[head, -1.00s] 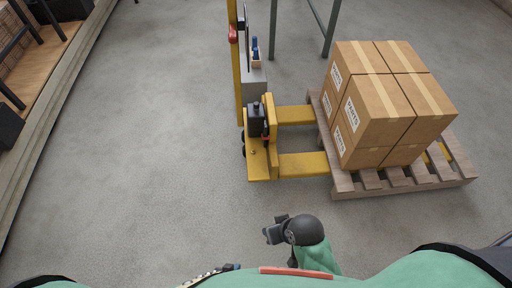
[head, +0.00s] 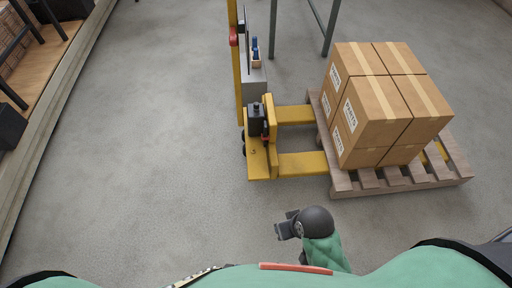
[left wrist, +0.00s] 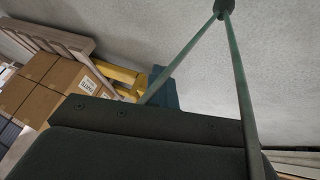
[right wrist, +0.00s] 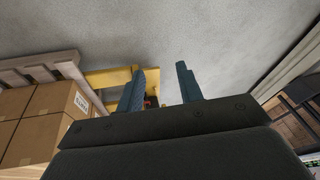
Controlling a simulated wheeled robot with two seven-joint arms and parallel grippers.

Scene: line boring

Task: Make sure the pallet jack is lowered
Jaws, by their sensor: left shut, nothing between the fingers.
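The yellow pallet jack (head: 262,158) stands in mid floor in the head view. Its two forks (head: 300,163) run right into the wooden pallet (head: 345,187). I cannot tell whether the pallet is clear of the floor. A dark pump unit (head: 256,120) with a small red part sits on the jack. My right gripper (head: 286,223) is open and empty, in front of and apart from the jack; its spread fingers also show in the right wrist view (right wrist: 160,86). My left gripper (left wrist: 163,88) is shut and empty in the left wrist view, and I cannot make it out in the head view.
Taped cardboard boxes (head: 385,110) are stacked on the pallet. Green-grey legs (head: 325,28) stand further back. A raised wooden platform (head: 50,50) edges the left side. The floor left of the jack is clear.

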